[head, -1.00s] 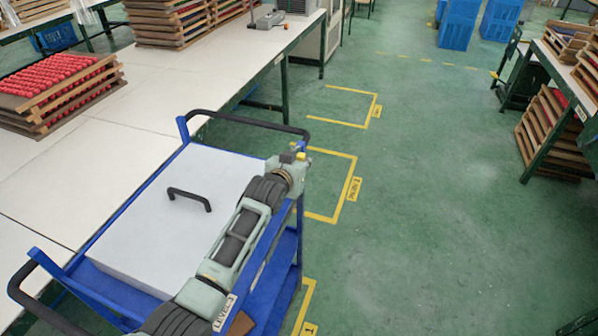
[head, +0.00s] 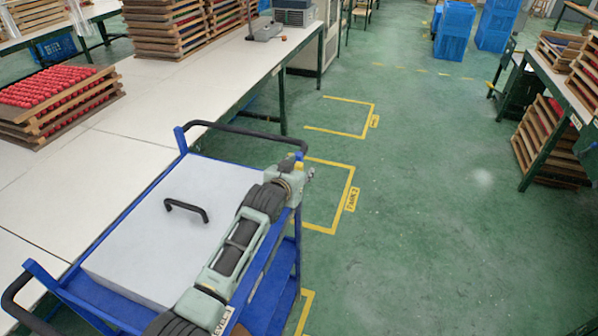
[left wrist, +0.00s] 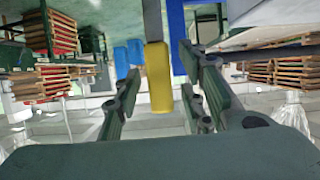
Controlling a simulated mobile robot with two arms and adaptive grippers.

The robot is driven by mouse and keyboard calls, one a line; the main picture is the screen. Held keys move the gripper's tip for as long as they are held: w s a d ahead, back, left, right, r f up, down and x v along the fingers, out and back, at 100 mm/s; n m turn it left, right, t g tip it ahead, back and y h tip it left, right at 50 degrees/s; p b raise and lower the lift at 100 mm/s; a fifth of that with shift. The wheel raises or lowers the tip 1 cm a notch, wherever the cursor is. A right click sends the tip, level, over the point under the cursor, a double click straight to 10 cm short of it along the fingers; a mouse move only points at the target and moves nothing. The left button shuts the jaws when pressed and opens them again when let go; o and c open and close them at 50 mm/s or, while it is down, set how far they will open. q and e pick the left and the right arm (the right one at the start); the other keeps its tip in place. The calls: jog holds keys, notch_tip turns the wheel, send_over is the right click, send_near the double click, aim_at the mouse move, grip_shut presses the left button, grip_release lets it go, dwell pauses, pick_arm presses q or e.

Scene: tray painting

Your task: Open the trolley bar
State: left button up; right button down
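The blue trolley (head: 100,232) stands beside the white table, with a white box (head: 165,235) on its top. My left arm reaches along its right side, and my left gripper (head: 309,173) is at the far right corner post, small in the head view. In the left wrist view, a yellow end piece (left wrist: 159,80) on a thin grey bar (left wrist: 152,20) shows between the fingers of my left gripper (left wrist: 158,85). The fingers are spread, with gaps on both sides of the yellow piece. A blue post (left wrist: 177,40) is right of it. My right gripper is not in view.
Black handles (head: 245,132) curve over the trolley's ends. The white table (head: 120,170) borders its left side. Open green floor (head: 430,230) lies to the right. A workbench with stacked wooden trays (head: 548,140) stands farther right.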

pick_arm(q)
jog(key=v, duration=0.7)
jog(key=shift+s, duration=0.25)
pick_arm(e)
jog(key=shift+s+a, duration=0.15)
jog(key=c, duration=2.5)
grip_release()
